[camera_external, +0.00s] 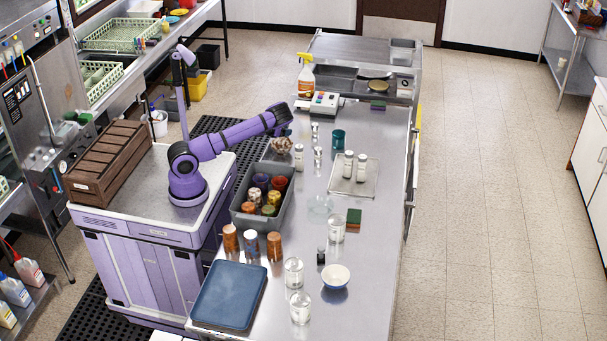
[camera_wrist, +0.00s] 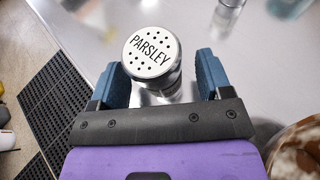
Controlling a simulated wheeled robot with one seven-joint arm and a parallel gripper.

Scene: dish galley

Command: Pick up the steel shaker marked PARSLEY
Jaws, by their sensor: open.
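The steel shaker marked PARSLEY (camera_wrist: 151,52) stands in the wrist view with its pale, holed lid facing the camera and the name readable. My gripper (camera_wrist: 158,76) is open, with one blue finger on each side of the shaker. A gap shows on both sides, wider on the right; no grip is visible.
Other shakers (camera_external: 314,132) (camera_external: 298,156) and a teal cup (camera_external: 338,139) stand near. A grey bin of cups (camera_external: 240,212) is nearer the camera. Black matting (camera_wrist: 50,115) lies beside the counter.

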